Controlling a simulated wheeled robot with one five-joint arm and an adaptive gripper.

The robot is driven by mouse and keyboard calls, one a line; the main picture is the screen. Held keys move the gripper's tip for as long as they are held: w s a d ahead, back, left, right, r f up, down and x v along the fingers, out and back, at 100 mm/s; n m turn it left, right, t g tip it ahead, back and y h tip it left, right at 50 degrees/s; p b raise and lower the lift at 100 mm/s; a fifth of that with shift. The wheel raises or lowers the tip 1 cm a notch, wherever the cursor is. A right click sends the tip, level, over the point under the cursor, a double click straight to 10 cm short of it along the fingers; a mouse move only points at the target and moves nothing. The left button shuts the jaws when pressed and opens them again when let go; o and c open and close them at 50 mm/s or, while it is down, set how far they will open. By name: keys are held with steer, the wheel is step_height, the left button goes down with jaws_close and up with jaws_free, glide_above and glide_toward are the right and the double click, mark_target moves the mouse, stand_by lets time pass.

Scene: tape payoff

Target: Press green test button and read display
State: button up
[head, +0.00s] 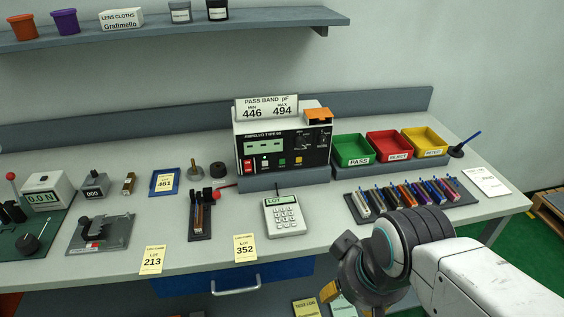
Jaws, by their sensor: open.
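The tester (283,140) is a white box with a black front panel, standing on a grey base at the back of the bench. Its small pale-green display (264,147) shows marks too small to read surely. The green button (282,162) sits low on the panel, between other coloured buttons. A card on top (266,107) reads pass band pF, min 446, max 494. My gripper (352,298) is open at the lower right, in front of the bench edge, well apart from the tester. Its lower part is cut off by the frame edge.
Green (351,150), red (389,145) and yellow (424,141) bins stand right of the tester. A rack of coloured parts (411,198) lies before them. A keypad device (285,214) and a dark fixture (200,218) stand in front of the tester. A shelf (170,28) hangs above.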

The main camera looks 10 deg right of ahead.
jaws_close()
stand_by(0.3)
steer(key=c, duration=1)
jaws_free()
